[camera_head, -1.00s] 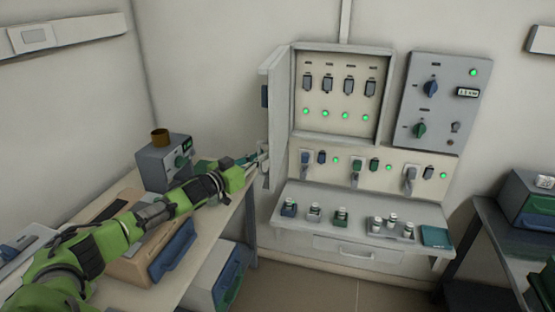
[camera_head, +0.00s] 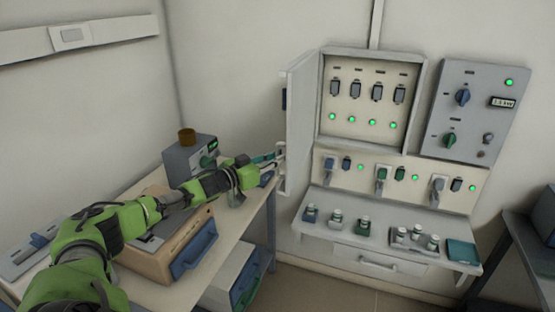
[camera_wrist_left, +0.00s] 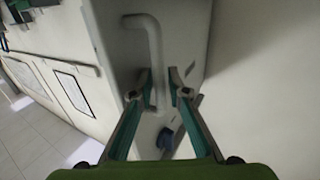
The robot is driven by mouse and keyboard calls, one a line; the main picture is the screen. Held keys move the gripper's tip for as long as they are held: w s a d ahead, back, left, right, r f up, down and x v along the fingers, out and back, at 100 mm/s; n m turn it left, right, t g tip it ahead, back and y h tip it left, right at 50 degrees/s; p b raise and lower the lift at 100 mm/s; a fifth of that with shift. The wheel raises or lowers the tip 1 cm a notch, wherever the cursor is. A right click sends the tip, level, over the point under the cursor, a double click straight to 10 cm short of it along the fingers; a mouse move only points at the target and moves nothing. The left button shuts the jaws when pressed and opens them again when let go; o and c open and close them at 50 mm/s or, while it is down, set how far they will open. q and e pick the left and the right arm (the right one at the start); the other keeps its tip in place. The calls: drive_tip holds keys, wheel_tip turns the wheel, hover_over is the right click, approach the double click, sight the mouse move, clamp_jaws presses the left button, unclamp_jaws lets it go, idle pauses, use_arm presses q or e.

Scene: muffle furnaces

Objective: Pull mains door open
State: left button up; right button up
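The mains door (camera_head: 303,105) is a grey panel on the left side of the wall cabinet (camera_head: 372,55), swung out so that the cabinet's inside shows. My left gripper (camera_head: 280,160) is at the lower outer edge of this door. In the left wrist view the door face (camera_wrist_left: 188,35) carries a pale bent bar handle (camera_wrist_left: 155,50). My left fingers (camera_wrist_left: 161,85) stand on either side of the handle's straight part. The handle is close to one finger, with a gap towards the other. My right gripper is not in view.
A shelf (camera_head: 375,242) with small jars sticks out below the cabinet. A switch panel (camera_head: 470,105) is at the right.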

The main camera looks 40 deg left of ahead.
use_arm(q)
drive_tip(key=shift+f, duration=0.2)
drive_tip(key=s+a, duration=0.2)
drive_tip(key=s, duration=0.9)
drive_tip(key=shift+s, duration=0.35)
idle(0.6)
